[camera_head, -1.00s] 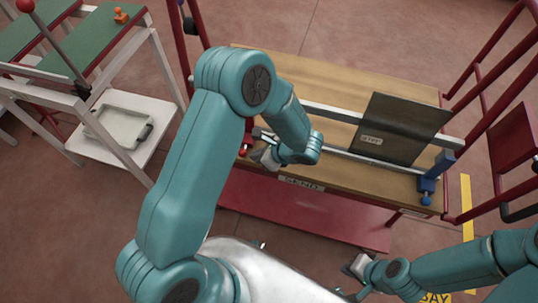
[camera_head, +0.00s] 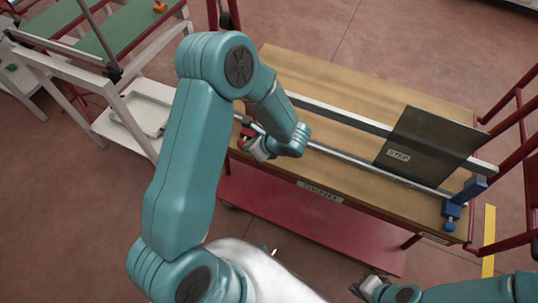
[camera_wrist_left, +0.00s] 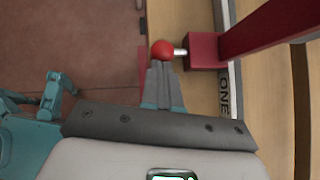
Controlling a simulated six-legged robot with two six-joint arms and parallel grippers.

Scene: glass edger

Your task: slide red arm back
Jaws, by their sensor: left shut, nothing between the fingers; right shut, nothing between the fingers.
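The red arm (camera_wrist_left: 265,35) crosses the upper right of the left wrist view as a dark red bar with a block. A round red knob (camera_wrist_left: 163,50) sticks out from the block on a short pale pin. My left gripper (camera_wrist_left: 162,75) is shut and empty, its tips right at the knob; I cannot tell if they touch. In the head view my left gripper (camera_head: 254,149) is at the bench's front left, beside a small red part (camera_head: 246,132) of the arm, mostly hidden by my wrist. My right gripper (camera_head: 366,286) is shut and empty, low in front of the bench.
The wooden bench (camera_head: 330,85) carries metal rails (camera_head: 345,118), a dark glass pane (camera_head: 425,145) and a blue clamp (camera_head: 462,200). A red shelf (camera_head: 300,225) lies below. Red posts stand at the right. A white-framed rack (camera_head: 70,85) stands to the left.

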